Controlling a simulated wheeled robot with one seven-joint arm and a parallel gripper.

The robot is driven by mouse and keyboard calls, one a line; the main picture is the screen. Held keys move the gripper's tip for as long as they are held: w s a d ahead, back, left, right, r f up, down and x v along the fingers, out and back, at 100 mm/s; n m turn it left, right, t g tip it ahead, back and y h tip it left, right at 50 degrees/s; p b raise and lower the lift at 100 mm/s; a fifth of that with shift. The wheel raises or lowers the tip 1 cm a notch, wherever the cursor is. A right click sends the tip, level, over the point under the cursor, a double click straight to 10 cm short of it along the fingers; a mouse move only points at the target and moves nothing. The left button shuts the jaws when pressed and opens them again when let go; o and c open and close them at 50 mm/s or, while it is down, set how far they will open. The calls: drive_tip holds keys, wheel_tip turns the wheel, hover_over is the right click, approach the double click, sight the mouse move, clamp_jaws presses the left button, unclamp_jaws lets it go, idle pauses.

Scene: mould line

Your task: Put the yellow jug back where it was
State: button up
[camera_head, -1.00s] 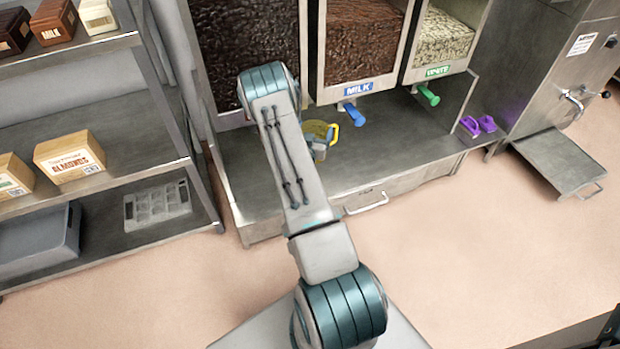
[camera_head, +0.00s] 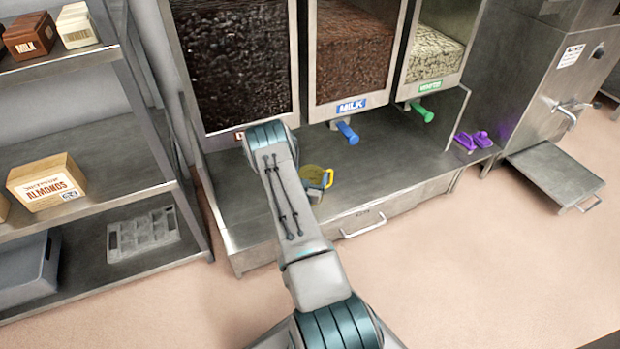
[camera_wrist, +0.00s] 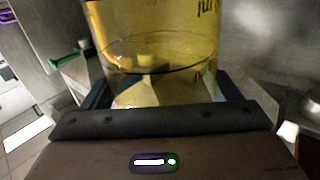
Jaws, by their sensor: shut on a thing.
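The yellow jug (camera_head: 316,177) is a see-through yellow vessel with a bright yellow handle, partly hidden behind my arm in the head view. It is over the steel counter (camera_head: 390,170) in front of the dispensers. In the wrist view the jug (camera_wrist: 155,40) fills the upper middle, upright relative to the gripper, with dark markings on its wall. My gripper (camera_wrist: 150,95) is shut on the jug, with a finger on each side. I cannot tell whether the jug's base touches the counter.
Dispensers with a blue MILK tap (camera_head: 347,132) and a green WHITE tap (camera_head: 421,111) stand behind the counter. Purple items (camera_head: 471,140) lie at its right end. A shelf rack (camera_head: 110,150) with boxes stands left. The counter between jug and purple items is clear.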

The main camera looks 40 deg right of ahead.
drive_tip(key=shift+r, duration=0.1)
drive_tip(key=o, duration=1.3)
drive_tip(key=p+v, duration=0.3)
drive_tip(key=v, duration=0.9)
